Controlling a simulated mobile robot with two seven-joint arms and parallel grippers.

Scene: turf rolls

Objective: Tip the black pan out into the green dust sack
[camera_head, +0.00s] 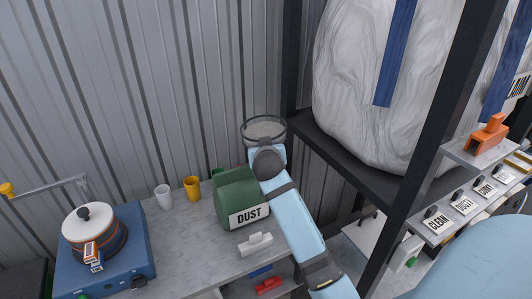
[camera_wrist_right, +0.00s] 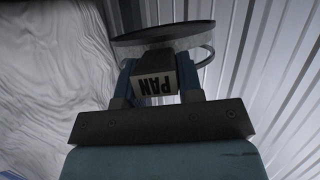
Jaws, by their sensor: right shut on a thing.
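The black pan (camera_head: 265,122) is held up above and behind the green dust sack in the head view; its dark round rim shows with a greyish inside. I cannot tell whether that grey is a load. My right gripper (camera_head: 264,150) is shut on the pan's handle. In the right wrist view, the handle block labelled PAN (camera_wrist_right: 155,82) sits between the fingers, with the pan's dark disc beyond it. The green dust sack (camera_head: 232,191), labelled DUST, stands upright on the bench, partly beside and behind my right forearm; its opening is not clearly seen. My left gripper is not in view.
A white cup (camera_head: 163,196) and a yellow cup (camera_head: 192,188) stand left of the sack. A blue stove (camera_head: 138,243) with a lidded pot (camera_head: 92,236) is further left. A white block (camera_head: 255,244) lies in front. A dark rack post (camera_head: 424,150) and large wrapped bale (camera_head: 365,120) stand right.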

